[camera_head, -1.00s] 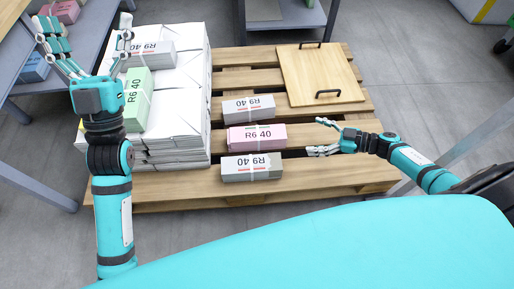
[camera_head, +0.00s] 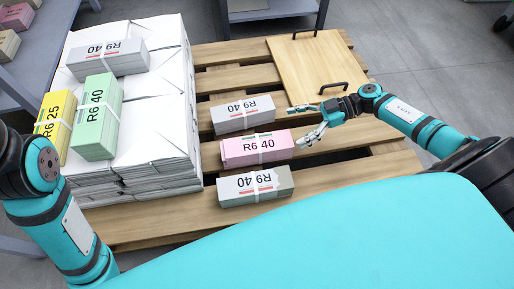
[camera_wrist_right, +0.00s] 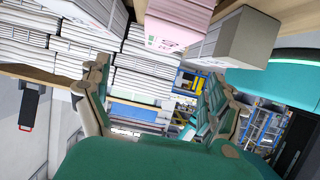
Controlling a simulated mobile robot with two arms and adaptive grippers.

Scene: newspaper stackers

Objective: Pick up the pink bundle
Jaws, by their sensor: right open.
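The pink bundle (camera_head: 256,148), marked R6 40 with a white band, lies on the wooden pallet between two grey bundles. It also shows at the top of the right wrist view (camera_wrist_right: 178,22). My right gripper (camera_head: 298,126) is open and empty just to the right of the pink bundle, its fingers spread towards the bundle's right end and apart from it. In the right wrist view its fingers (camera_wrist_right: 155,95) stand wide apart below the pink bundle. My left gripper is outside the view; only part of my left arm shows at the lower left.
A grey bundle (camera_head: 243,114) lies behind the pink one and another grey bundle (camera_head: 256,185) in front. White paper stacks (camera_head: 155,100) at left carry grey, green and yellow bundles. A wooden board with black handles (camera_head: 308,70) lies at the back right.

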